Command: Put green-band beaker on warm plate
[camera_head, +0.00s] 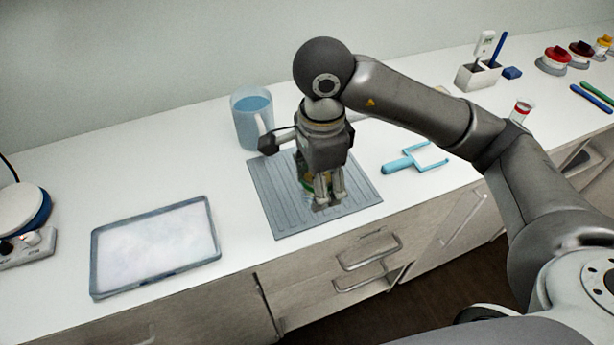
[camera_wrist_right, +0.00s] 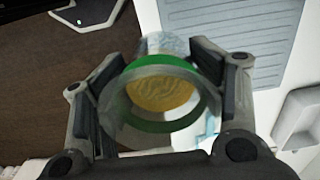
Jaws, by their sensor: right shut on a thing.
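The green-band beaker (camera_wrist_right: 150,112) is between the fingers of my right gripper (camera_wrist_right: 168,68) in the right wrist view. It is clear, with a green band and yellow contents. In the head view, my right gripper (camera_head: 328,198) is shut on it over the grey ribbed mat (camera_head: 272,205). Only a green and yellow part of the beaker (camera_head: 306,184) shows behind the fingers; I cannot tell whether it touches the mat. A round white plate with a blue rim (camera_head: 18,208), cut by the left edge, looks like the warm plate. My left gripper is not in view.
A blue-edged tray (camera_head: 155,246) lies between the round plate and the mat. A light-blue jug (camera_head: 252,118) stands behind the mat. A blue forked tool (camera_head: 415,160) lies to its right. Knobs (camera_head: 25,240) are in front of the plate. A drawer (camera_head: 365,262) below appears slightly open.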

